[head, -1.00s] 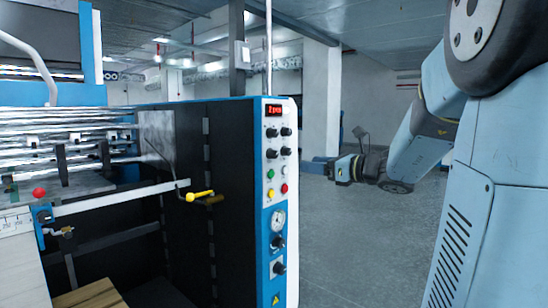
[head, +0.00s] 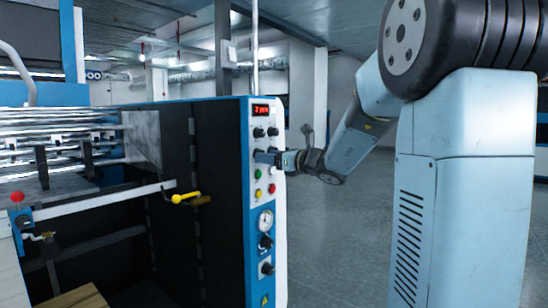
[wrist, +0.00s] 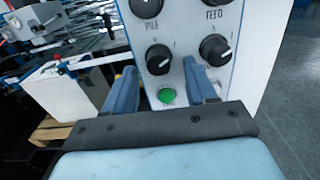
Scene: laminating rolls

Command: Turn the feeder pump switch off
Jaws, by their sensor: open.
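The control panel (head: 251,210) is the blue and white end of the press. In the wrist view several black knobs with white pointer lines show. The upper two, PILE (wrist: 147,6) and FEED (wrist: 217,3), are partly cut off by the top edge. Below them are a lower left knob (wrist: 158,58) and a lower right knob (wrist: 215,49). I cannot tell which is the feeder pump switch. My gripper (wrist: 159,66) is open and empty, its fingers either side of the lower left knob in the picture; contact is unclear. In the head view my gripper (head: 258,157) overlaps the panel's knobs.
Below the knobs are a green button (head: 258,174), a yellow button (head: 258,192), a red button (head: 272,188) and a gauge (head: 265,220). A yellow-handled lever (head: 187,198) sticks out left of the panel. The floor to the right is open.

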